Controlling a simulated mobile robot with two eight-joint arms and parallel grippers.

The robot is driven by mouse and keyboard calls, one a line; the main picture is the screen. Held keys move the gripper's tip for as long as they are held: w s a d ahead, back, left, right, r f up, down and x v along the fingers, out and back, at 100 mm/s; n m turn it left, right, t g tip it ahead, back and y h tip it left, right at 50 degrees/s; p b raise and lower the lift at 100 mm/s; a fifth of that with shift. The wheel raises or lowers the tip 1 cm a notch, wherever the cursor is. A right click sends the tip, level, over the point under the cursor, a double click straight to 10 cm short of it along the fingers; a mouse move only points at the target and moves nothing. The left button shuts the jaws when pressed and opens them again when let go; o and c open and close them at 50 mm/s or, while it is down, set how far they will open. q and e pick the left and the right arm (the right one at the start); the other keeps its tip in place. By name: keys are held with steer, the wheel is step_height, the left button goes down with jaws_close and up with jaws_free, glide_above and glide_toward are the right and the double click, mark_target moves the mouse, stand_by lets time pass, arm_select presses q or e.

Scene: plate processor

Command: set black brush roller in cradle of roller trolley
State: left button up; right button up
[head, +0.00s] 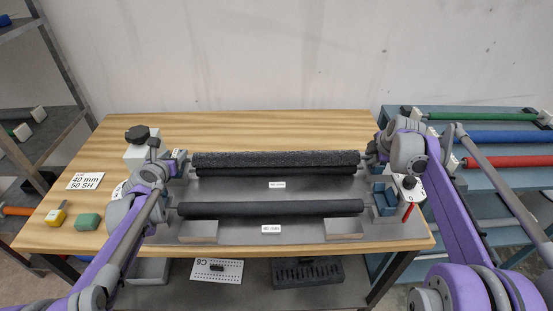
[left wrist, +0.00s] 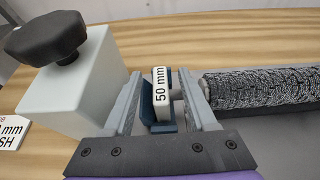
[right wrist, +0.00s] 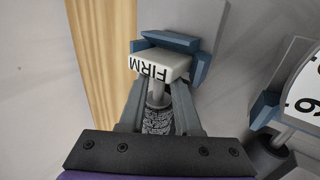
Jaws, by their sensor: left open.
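The black brush roller (head: 275,158), with a rough speckled surface, lies level at the back of the plate processor on the table. Its left end block reads "50 mm" (left wrist: 160,93) and its right end block reads "FIRM" (right wrist: 160,68); both sit in blue holders. My left gripper (head: 174,163) is open, its fingers on either side of the roller's left end. My right gripper (head: 374,158) has its fingers around the shaft at the right end; whether they touch it is unclear. The blue-grey roller trolley (head: 395,125) stands to the right, partly hidden by my right arm.
A smooth black roller (head: 270,208) lies in front. A grey box with a black knob (head: 138,136) stands close to my left gripper. The trolley holds green (head: 480,116), blue (head: 495,136) and red (head: 510,161) rollers.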

arm_select(q)
steer(key=shift+w+f, duration=0.1)
steer(key=shift+w, duration=0.1)
arm_select(e)
steer(key=shift+w+f, duration=0.15)
steer(key=shift+f, duration=0.05)
arm_select(q)
steer(key=c, duration=0.4)
arm_select(e)
steer(key=c, duration=0.4)
arm_select(q)
jaws_close()
arm_select(e)
jaws_close()
